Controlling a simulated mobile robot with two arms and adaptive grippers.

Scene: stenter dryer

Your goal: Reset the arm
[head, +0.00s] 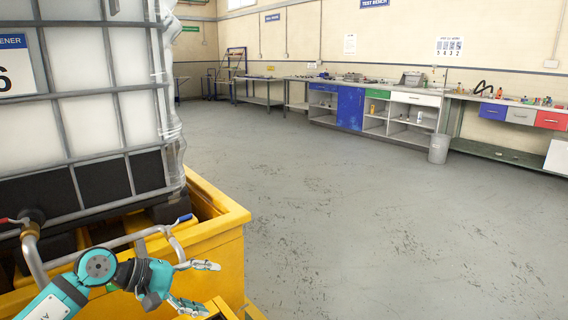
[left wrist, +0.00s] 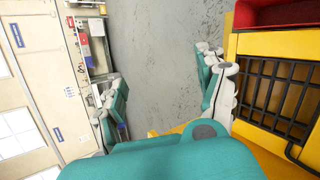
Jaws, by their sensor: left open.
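My left arm (head: 99,266) comes in from the lower left of the head view, over the yellow bin at the foot of the tank. My left gripper (head: 208,285) is open and empty near the bin's right corner. In the left wrist view the left gripper (left wrist: 165,95) shows its two fingers spread wide, with grey floor between them. My right gripper is in neither view.
A caged white tank (head: 105,60) stands in a yellow bin (head: 225,232), with pipes and a blue-handled valve (head: 184,218) close to my left arm. Benches (head: 350,105) and a grey waste bin (head: 438,148) line the far wall. The floor (head: 370,220) is clear.

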